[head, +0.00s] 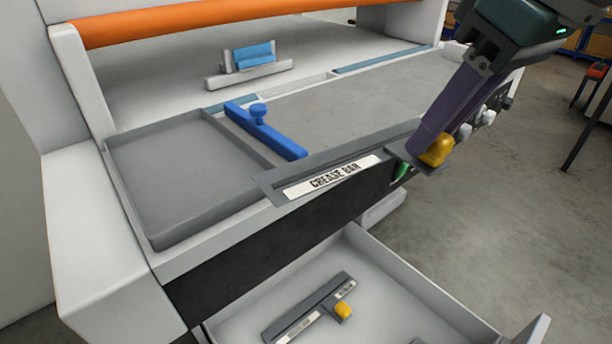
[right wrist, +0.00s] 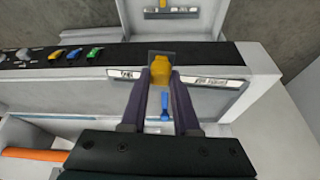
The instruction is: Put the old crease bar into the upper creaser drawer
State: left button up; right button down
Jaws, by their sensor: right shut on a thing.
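A grey crease bar (head: 275,187) with a white "CREASE BAR" label and a yellow grip (head: 437,150) is held by my right gripper (head: 432,148). My right gripper is shut on the yellow grip; the bar extends left over the machine's front edge. In the right wrist view the bar (right wrist: 205,80) lies crosswise beyond the fingers. Whether it touches the machine I cannot tell. An open drawer (head: 440,300) below the front panel holds a similar grey bar (head: 300,320) with a yellow grip. My left gripper is not in view.
The creaser bed (head: 350,110) carries a blue arm with a knob (head: 262,125) and a grey tray (head: 180,170) at left. An orange roller (head: 220,15) spans the back. Coloured buttons (right wrist: 75,54) sit on the front panel.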

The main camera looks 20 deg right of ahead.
jog(key=shift+n, duration=0.7)
jog(key=d+f+b, duration=0.1)
jog(key=f+b, duration=0.8)
jog(key=f, duration=0.4)
jog(key=d+f+b, duration=0.2)
jog(key=f+b, duration=0.7)
jog(key=f, duration=0.5)
jog(key=d+f+b, duration=0.1)
jog(key=f+b, duration=0.8)
jog(key=f, duration=0.5)
jog(key=shift+w+d+f+b, duration=0.15)
jog(key=shift+w+f+b, duration=0.1)
jog(key=shift+b, duration=0.1)
jog(key=a, duration=0.1)
jog(key=s+a+b, duration=0.1)
jog(key=a+b, duration=0.1)
jog(key=a, duration=0.1)
jog(key=shift+s+f, duration=0.25)
jog(key=shift+f, duration=0.4)
jog(key=shift+d+r, duration=0.1)
jog(key=shift+d, duration=0.05)
jog(key=c, duration=1.1)
grip_release()
jog(key=o, duration=0.4)
